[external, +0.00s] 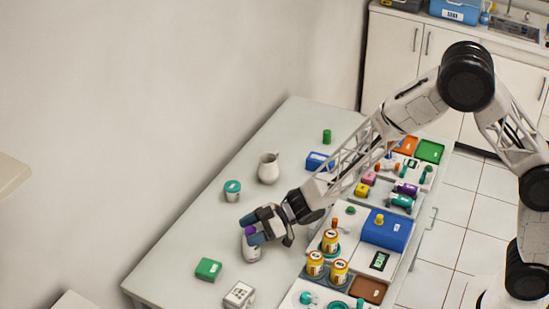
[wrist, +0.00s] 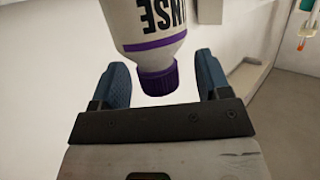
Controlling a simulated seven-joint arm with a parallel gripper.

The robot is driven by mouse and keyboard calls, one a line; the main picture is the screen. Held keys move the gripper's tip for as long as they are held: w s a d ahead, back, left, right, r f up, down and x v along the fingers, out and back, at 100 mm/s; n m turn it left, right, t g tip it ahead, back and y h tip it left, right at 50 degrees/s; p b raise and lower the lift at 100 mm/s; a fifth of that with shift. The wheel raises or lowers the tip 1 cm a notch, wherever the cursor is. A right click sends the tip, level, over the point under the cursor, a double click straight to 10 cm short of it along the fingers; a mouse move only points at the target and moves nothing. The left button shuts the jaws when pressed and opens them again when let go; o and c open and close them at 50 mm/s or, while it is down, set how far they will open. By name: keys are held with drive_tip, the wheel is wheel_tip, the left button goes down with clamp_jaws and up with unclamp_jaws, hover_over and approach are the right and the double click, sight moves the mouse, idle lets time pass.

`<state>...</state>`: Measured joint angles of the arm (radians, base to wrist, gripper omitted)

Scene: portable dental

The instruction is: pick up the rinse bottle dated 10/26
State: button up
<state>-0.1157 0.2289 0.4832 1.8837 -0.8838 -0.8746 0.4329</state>
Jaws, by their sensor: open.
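A white bottle with a purple cap (wrist: 157,80) and a purple band is close up in the wrist view; the letters "INSE" show on its side. In the external view the same bottle (external: 250,251) stands on the table, partly hidden by my gripper. My gripper (wrist: 160,88) is open. Its two blue fingers are on either side of the cap, with visible gaps and no contact seen in the wrist view. In the external view my gripper (external: 254,228) is at the bottle's top.
A green box (external: 208,268) and a white box (external: 239,294) are near the front. A teal-lidded cup (external: 232,190) and a white jug (external: 268,168) stand farther back. Yellow bottles (external: 331,241) and a blue box (external: 387,230) crowd the right side.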

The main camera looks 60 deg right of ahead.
idle(0.4)
clamp_jaws()
idle(0.4)
drive_tip(key=shift+r, duration=5.05)
